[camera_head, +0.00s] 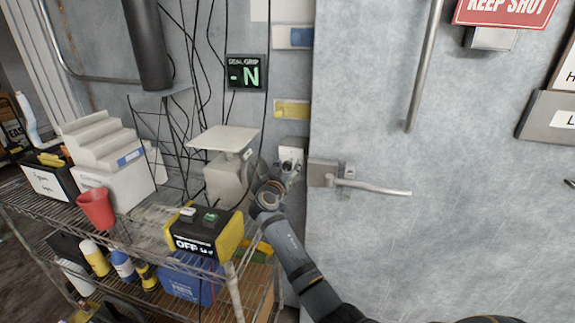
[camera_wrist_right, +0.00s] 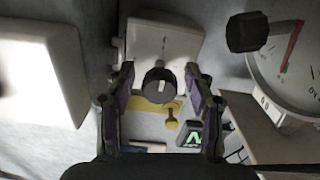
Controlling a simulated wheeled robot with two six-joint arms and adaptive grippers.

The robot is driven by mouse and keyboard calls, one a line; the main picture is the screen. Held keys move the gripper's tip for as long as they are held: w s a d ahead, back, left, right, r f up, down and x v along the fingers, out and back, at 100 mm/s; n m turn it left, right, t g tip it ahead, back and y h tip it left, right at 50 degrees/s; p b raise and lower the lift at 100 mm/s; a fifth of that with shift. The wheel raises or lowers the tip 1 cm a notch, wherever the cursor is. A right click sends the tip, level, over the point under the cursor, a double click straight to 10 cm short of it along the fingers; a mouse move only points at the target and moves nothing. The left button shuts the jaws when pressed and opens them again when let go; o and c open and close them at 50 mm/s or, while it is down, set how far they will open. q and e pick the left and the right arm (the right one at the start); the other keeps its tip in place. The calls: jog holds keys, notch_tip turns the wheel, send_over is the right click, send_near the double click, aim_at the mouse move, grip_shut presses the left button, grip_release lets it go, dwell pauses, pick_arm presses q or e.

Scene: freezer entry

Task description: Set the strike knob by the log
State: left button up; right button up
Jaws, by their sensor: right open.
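The strike knob (camera_wrist_right: 158,85) is a dark round knob with a pale mark, on a white plate (camera_wrist_right: 165,38). In the head view the plate (camera_head: 291,153) is on the wall left of the door latch, and my gripper partly covers it. My right gripper (camera_head: 284,174) is at the plate. In the right wrist view its fingers (camera_wrist_right: 160,72) are open on either side of the knob; I cannot tell whether they touch it. No readable log shows; a partly cut-off sign (camera_head: 565,72) is at the right edge. My left gripper is not in view.
The door's lever handle (camera_head: 375,187) is just right of my gripper. A scale (camera_head: 228,170), a yellow-black box reading OFF (camera_head: 200,245) and a red cup (camera_head: 96,208) stand on the wire shelf to the left. Cables run down the wall.

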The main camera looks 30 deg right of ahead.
grip_shut()
jog(key=shift+f+n, duration=0.1)
jog(key=shift+n, duration=0.2)
